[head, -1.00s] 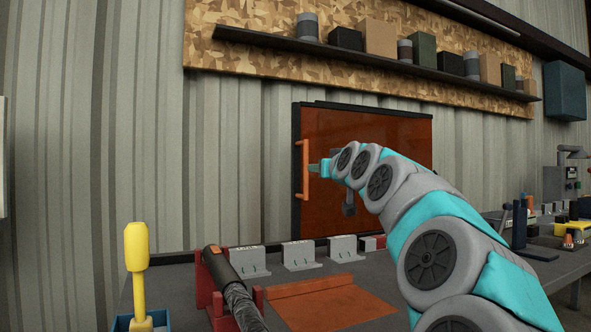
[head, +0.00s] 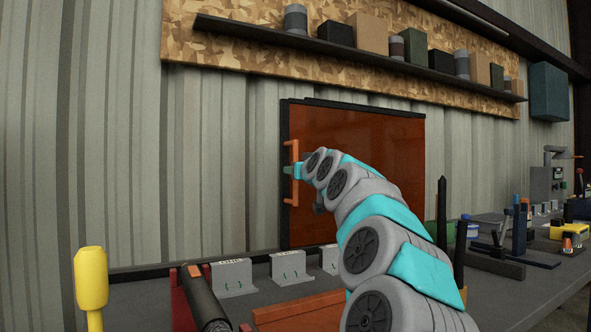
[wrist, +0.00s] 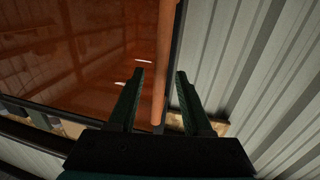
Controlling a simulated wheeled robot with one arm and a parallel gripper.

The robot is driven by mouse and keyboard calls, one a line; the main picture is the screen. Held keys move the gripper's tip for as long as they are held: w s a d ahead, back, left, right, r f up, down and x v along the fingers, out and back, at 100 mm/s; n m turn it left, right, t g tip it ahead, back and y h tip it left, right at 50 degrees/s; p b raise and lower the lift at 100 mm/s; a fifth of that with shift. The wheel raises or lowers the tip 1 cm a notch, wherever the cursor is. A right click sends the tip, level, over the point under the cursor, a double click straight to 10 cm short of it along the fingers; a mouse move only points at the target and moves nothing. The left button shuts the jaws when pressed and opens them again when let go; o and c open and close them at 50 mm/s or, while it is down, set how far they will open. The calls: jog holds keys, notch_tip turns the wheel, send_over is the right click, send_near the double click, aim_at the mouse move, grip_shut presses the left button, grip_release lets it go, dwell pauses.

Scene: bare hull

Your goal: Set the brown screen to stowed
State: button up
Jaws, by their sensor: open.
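The brown screen (head: 385,150) is a translucent orange-brown panel in a dark frame, standing upright against the corrugated wall behind the bench. Its orange bar handle (head: 288,160) runs up its left edge. My gripper (head: 292,172) is at that handle, with my arm in front of part of the screen. In the wrist view the screen (wrist: 70,50) fills the left side and the handle (wrist: 163,65) passes between the two fingers of my gripper (wrist: 158,92). The fingers are open, with a gap on each side of the bar.
On the bench (head: 500,300) stand a yellow-handled tool (head: 90,280), a dark cylinder (head: 205,300) in a red holder and grey brackets (head: 232,277). A shelf (head: 370,60) with cans and boxes hangs above the screen. The wall (head: 110,150) left of the screen is bare.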

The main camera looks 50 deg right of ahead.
jog(key=shift+x, duration=0.95)
jog(key=shift+c, duration=0.2)
grip_shut()
dwell(0.6)
